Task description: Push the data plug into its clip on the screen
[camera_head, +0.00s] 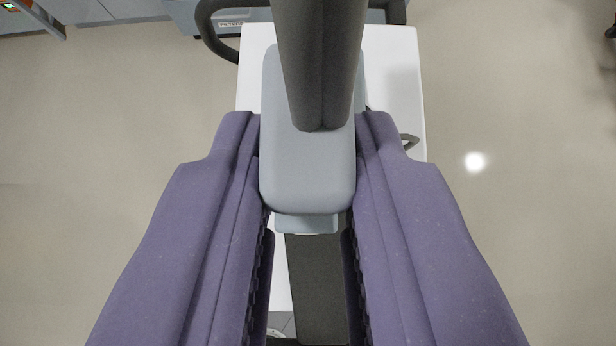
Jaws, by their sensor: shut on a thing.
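My gripper (308,145) shows as two purple fingers coming up from the bottom of the view. It is shut on a pale grey-blue rounded block, which looks like the data plug (308,178). The block sits between the fingertips with a finger along each side. A thick dark grey piece (318,60), perhaps its cable, runs from the top edge down onto the block. A smaller pale piece (306,224) shows just below the block. I cannot make out the screen or its clip in this view.
A white surface (398,90) lies beneath the plug, with a dark grey strip (318,285) below the block. A dark curved rail (212,40) and a small grey handle (409,141) are near it. Grey cabinets stand at the top left. Pale floor is clear on both sides.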

